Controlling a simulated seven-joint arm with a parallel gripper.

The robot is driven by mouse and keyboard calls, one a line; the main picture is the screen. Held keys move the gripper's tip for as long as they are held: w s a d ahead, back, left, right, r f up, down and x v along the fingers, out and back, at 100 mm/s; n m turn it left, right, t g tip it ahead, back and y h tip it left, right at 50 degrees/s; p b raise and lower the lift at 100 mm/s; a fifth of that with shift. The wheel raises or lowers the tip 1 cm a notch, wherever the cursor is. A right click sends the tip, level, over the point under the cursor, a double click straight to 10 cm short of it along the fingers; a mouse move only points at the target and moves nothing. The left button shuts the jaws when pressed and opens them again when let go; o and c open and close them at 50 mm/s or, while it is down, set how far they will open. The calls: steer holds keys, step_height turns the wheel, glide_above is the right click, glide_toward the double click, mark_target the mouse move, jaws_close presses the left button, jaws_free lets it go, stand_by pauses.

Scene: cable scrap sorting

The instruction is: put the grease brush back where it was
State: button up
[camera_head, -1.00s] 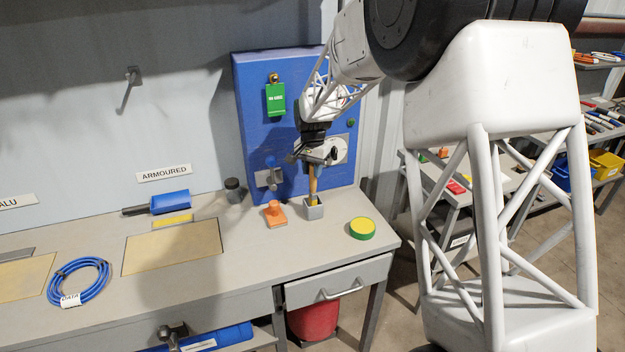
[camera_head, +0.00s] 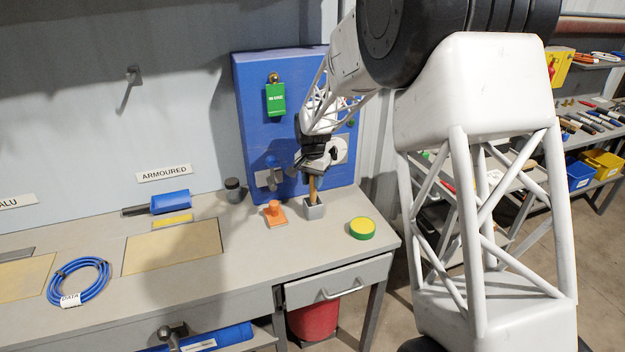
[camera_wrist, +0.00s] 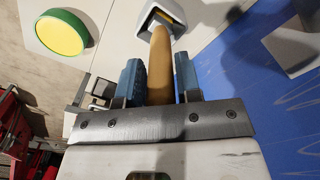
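The grease brush has a tan wooden handle (camera_head: 313,187) and stands roughly upright. Its lower end is inside a small grey square holder (camera_head: 314,210) on the bench, which hides the bristles. The holder's opening (camera_wrist: 165,14) shows at the far end of the handle, with a bit of yellow inside. My gripper (camera_head: 314,172) is above the holder, shut on the handle's upper part.
A blue panel (camera_head: 255,130) with fittings rises behind. A dark jar (camera_head: 234,190) and blue tool (camera_head: 170,201) are farther left. The front bench edge is clear.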

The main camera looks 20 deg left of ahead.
steer(key=o, duration=0.3)
steer(key=shift+r, duration=0.1)
step_height(320, 180, up, 12)
steer(key=shift+r, duration=0.1)
stand_by(0.7)
stand_by(0.7)
steer(key=shift+d, duration=0.1)
